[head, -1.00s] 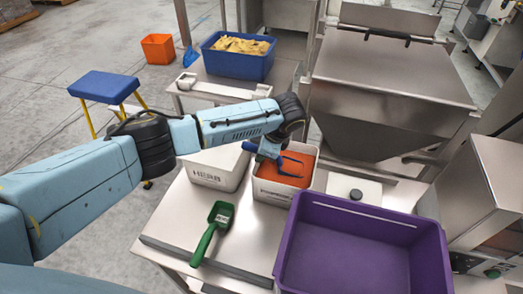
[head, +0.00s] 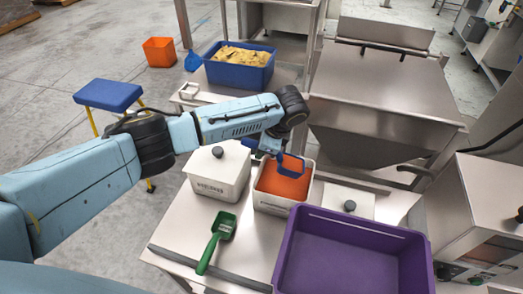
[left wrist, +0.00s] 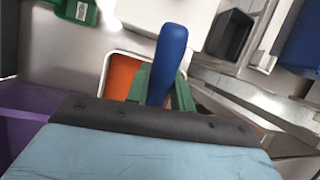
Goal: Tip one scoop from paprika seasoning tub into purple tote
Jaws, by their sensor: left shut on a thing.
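The white paprika tub (head: 264,203) stands uncovered on the steel table, with orange-red seasoning (head: 284,185) inside. It also shows in the left wrist view, its orange contents (left wrist: 122,75) partly hidden. My left gripper (head: 266,150) is shut on the handle of a blue scoop (head: 291,167). The handle (left wrist: 170,55) stands between the green fingers in the left wrist view. The scoop is at the tub's back part, over or at the seasoning; I cannot tell whether it touches or holds any. The purple tote (head: 350,223) stands in front, right of the tub, and looks empty. My right gripper is not in view.
A lidded white tub (head: 217,175) stands left of the paprika tub. A green scoop (head: 217,240) lies on the table in front. A white lid with a dark knob (head: 349,203) is at the right. A blue bin (head: 240,68) of yellow pieces stands behind. Steel machines flank the right.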

